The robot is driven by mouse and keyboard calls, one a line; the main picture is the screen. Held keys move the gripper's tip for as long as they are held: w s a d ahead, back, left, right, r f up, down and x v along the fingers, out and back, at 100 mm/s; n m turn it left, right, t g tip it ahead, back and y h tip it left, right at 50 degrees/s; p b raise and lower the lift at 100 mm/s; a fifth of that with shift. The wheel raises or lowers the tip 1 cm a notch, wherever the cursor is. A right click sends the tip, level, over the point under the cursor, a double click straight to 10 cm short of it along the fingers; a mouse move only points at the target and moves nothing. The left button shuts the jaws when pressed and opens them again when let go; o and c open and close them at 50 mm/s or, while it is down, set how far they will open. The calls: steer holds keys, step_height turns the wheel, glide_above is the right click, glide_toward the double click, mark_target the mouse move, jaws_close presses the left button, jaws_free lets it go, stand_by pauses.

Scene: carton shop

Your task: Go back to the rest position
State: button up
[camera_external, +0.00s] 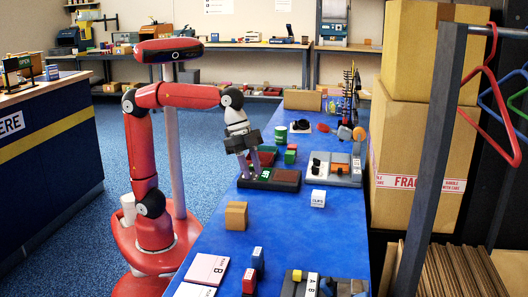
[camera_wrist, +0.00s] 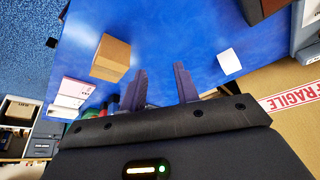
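My gripper (camera_external: 251,172) is at the end of my red arm, over the left edge of the blue table (camera_external: 220,262), with its fingers pointing down. In the external view its fingertips overlap the dark tray with a brown inside (camera_external: 285,184); I cannot tell the height between them. In the wrist view my gripper (camera_wrist: 160,82) has its two fingers apart, with nothing between them.
A tan box (camera_external: 236,215) and a white cube labelled CLIPS (camera_external: 318,198) stand nearer on the table. Large cartons (camera_external: 420,140) stand at right. Blue floor (camera_external: 105,210) is clear at left.

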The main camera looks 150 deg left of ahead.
steer(key=s+d+f, duration=0.4)
steer(key=d, duration=0.3)
steer(key=s+d+f+m, duration=0.1)
steer(key=s+d+f, duration=0.3)
steer(key=d, duration=0.4)
steer(key=s+d+f+m+t+h, duration=0.1)
steer(key=s+d+f, duration=0.3)
steer(key=d, duration=0.3)
steer(key=shift+s+d+f, duration=0.3)
steer(key=shift+s+d, duration=0.05)
steer(key=shift+s, duration=0.15)
stand_by(0.9)
